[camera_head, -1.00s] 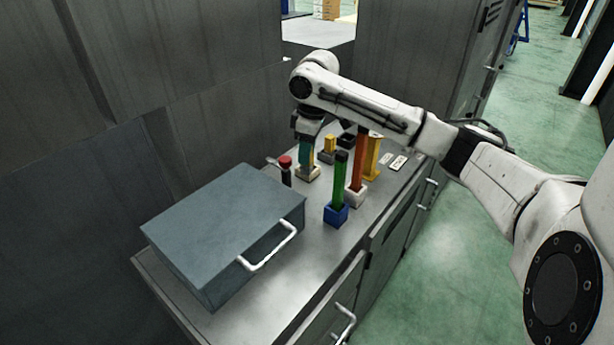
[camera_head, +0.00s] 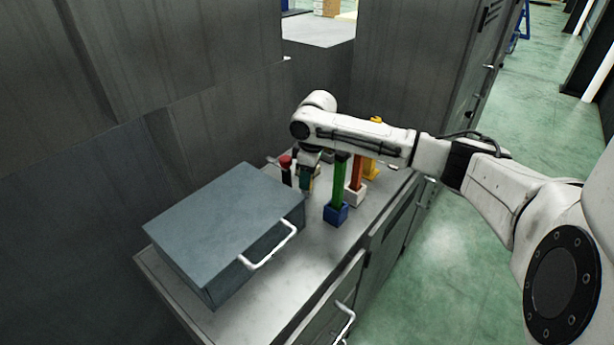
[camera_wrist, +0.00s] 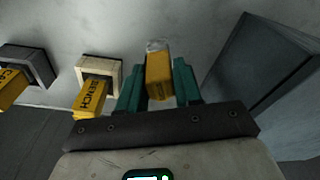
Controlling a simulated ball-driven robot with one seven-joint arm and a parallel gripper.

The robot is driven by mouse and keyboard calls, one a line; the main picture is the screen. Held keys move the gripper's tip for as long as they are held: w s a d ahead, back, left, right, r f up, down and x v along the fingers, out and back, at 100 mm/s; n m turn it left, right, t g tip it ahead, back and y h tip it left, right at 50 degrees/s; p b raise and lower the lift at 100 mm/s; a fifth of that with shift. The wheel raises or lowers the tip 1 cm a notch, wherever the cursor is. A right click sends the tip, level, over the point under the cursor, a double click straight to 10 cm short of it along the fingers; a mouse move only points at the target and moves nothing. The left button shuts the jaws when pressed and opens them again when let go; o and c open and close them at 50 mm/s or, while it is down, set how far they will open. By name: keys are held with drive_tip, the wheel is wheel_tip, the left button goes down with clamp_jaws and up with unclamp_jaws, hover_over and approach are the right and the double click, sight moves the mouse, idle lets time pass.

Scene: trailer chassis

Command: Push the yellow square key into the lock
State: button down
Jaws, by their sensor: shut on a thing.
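My gripper (camera_wrist: 158,85) has teal fingers, shut on a yellow square key (camera_wrist: 159,80) with a greyish far end. In the head view my gripper (camera_head: 308,181) is low over the bench top, just right of the grey-blue case, and the key is mostly hidden there. In the wrist view, left of my gripper, a cream square socket (camera_wrist: 85,67) has a yellow bar (camera_wrist: 89,98) lettered BENCH. Farther left is a dark square socket (camera_wrist: 42,64) with another yellow bar (camera_wrist: 10,88). I cannot tell which socket is the lock, or whether the held key touches anything.
A grey-blue case (camera_head: 222,225) with a white handle stands left on the bench. A red knob (camera_head: 286,161) is beside my gripper. The bench front is clear.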

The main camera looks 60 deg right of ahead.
drive_tip(key=c, duration=0.8)
unclamp_jaws()
